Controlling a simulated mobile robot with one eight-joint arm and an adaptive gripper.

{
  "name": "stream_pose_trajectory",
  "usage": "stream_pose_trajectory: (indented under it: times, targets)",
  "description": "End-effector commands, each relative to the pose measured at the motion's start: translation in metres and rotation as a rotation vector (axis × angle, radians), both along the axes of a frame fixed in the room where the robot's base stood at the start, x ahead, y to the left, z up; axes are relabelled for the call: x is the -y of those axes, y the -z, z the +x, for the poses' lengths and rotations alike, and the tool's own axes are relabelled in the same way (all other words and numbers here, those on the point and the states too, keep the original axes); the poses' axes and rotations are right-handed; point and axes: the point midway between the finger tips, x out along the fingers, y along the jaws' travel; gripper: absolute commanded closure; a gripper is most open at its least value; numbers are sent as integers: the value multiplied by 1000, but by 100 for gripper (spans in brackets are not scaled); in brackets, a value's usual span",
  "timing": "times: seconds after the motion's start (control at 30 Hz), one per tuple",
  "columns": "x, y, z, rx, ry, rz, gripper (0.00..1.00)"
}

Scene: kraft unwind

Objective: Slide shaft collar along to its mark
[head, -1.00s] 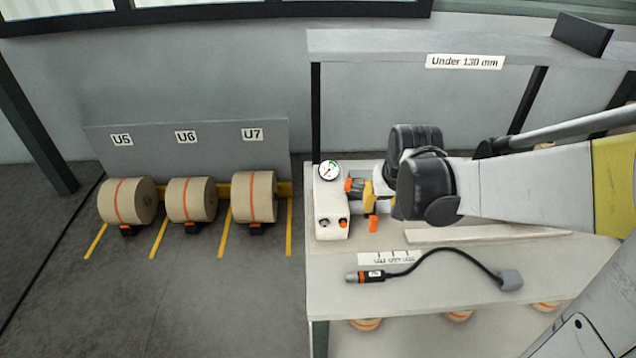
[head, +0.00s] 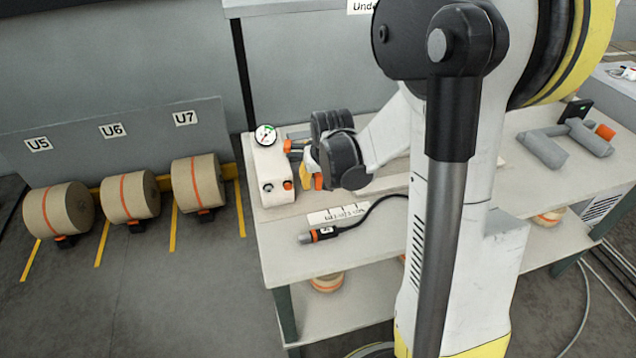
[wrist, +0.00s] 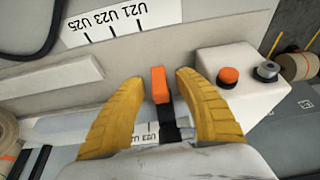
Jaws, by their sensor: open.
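The shaft collar shows in the wrist view as a black band (wrist: 169,122) with an orange tab (wrist: 159,86). My gripper (wrist: 160,80) is open, with one yellow finger on each side of the collar and visible gaps to both. A pale scale strip with U-marks lies behind the collar, partly covered by the left finger and my wrist, so the collar's exact mark cannot be read. In the head view my gripper (head: 311,165) is low over the bench beside the white box, and the orange tab (head: 318,182) shows just below it. The shaft is mostly hidden.
The white box (head: 272,172) with a gauge (head: 265,135) and buttons stands left of my gripper. A marked label (head: 337,214) and a cable with an orange-banded plug (head: 318,234) lie in front. Paper rolls (head: 196,184) stand left.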

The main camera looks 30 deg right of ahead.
Motion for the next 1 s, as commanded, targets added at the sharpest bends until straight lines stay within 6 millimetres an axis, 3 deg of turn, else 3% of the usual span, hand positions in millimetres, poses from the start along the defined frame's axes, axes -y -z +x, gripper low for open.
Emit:
stream_pose_trajectory:
  times: [0.2,0.33,0.63,0.9,1.0]
  targets:
    - [0,0,0,0,0,0,61]
    - [0,0,0,0,0,0,100]
    - [3,0,-1,0,1,0,100]
    - [47,0,-13,0,4,1,100]
    - [53,0,-15,0,2,0,100]
